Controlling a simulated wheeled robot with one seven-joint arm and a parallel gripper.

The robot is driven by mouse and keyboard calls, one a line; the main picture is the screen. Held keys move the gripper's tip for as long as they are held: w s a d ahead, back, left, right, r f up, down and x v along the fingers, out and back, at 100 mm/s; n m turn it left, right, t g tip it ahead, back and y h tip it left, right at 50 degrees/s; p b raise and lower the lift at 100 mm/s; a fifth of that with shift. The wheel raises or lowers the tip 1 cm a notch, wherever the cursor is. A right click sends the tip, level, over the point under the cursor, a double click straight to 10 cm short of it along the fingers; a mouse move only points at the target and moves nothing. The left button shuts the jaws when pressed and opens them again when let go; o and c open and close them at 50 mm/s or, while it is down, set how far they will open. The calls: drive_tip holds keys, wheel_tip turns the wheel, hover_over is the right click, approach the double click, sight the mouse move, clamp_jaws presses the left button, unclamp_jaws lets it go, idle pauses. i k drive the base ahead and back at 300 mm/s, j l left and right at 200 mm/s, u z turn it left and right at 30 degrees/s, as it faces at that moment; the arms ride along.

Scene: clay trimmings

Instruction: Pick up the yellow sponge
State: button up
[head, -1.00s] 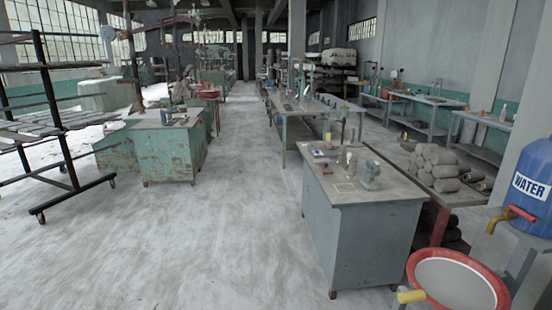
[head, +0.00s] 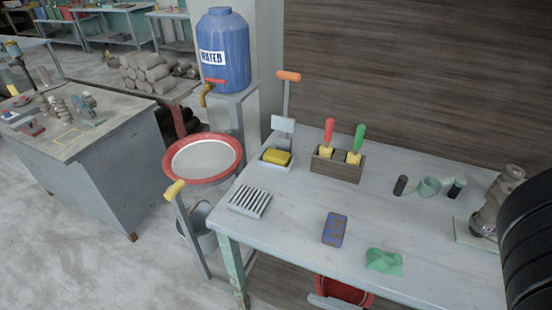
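The yellow sponge (head: 277,158) lies on a small white tray (head: 270,166) near the back left of the pale grey table (head: 290,213). It looks like a yellow block, with nothing on top of it. An upright grey plate stands just behind the tray. My gripper is not in view, so its state and its distance from the sponge do not show.
A wooden holder (head: 338,169) with red- and green-handled tools stands right of the sponge. A slatted rack (head: 250,201), a blue-brown block (head: 334,229) and a green cloth (head: 384,261) lie nearer. A red-rimmed basin (head: 239,158) and blue water barrel (head: 223,50) stand left.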

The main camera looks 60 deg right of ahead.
sight(282, 159)
drive_tip(key=i+j+z, duration=0.55)
drive_tip(key=z, duration=0.2)
drive_tip(key=i+j+z, duration=0.2)
drive_tip(key=j+z, duration=0.15)
